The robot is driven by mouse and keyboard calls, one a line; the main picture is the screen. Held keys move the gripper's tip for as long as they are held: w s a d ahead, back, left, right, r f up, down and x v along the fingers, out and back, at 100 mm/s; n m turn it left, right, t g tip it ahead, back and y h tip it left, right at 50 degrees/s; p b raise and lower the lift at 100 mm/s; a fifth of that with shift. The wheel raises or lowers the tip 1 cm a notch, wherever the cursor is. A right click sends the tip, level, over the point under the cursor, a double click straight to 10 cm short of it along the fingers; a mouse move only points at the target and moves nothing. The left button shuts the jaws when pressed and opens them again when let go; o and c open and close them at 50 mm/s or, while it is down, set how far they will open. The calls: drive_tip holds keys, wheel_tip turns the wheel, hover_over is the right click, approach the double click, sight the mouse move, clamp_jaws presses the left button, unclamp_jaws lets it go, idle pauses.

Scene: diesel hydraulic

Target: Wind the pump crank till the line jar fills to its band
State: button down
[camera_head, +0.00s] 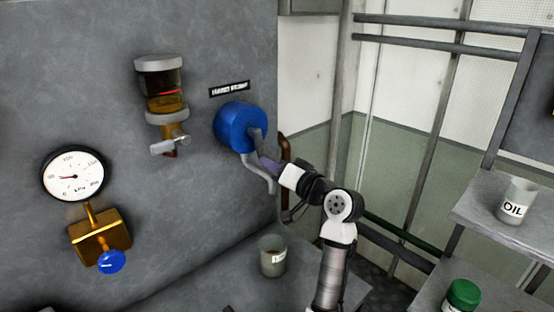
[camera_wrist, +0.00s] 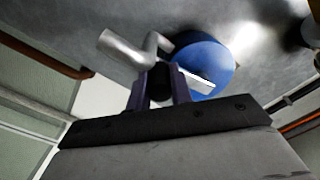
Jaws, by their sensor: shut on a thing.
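The blue hand pump (camera_head: 233,122) is fixed to the grey wall under a label plate; it also shows in the wrist view (camera_wrist: 208,62). Its grey crank (camera_head: 257,170) runs down from the pump's front. My gripper (camera_head: 268,164) is at the crank, shut on it; in the wrist view its fingers (camera_wrist: 163,86) close around a dark part of the crank (camera_wrist: 122,48). The line jar (camera_head: 165,88) hangs on the wall left of the pump. Amber liquid (camera_head: 168,104) fills its lower part, with the surface below the red band (camera_head: 168,91).
A pressure gauge (camera_head: 75,174) and a brass valve with a blue knob (camera_head: 110,262) are on the wall at left. A labelled cup (camera_head: 272,256) stands on the ledge below the pump. An oil cup (camera_head: 518,200) and a green-lidded jar (camera_head: 462,296) are on shelves at right.

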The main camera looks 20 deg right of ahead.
drive_tip(key=shift+s+a+m, duration=0.1)
drive_tip(key=shift+a+m, duration=0.15)
drive_tip(key=shift+m, duration=0.15)
drive_tip(key=c, duration=1.3)
unclamp_jaws()
drive_tip(key=shift+o, duration=0.2)
drive_tip(key=b+v, duration=0.4)
drive_tip(key=v, duration=0.9)
drive_tip(key=shift+s, duration=0.4)
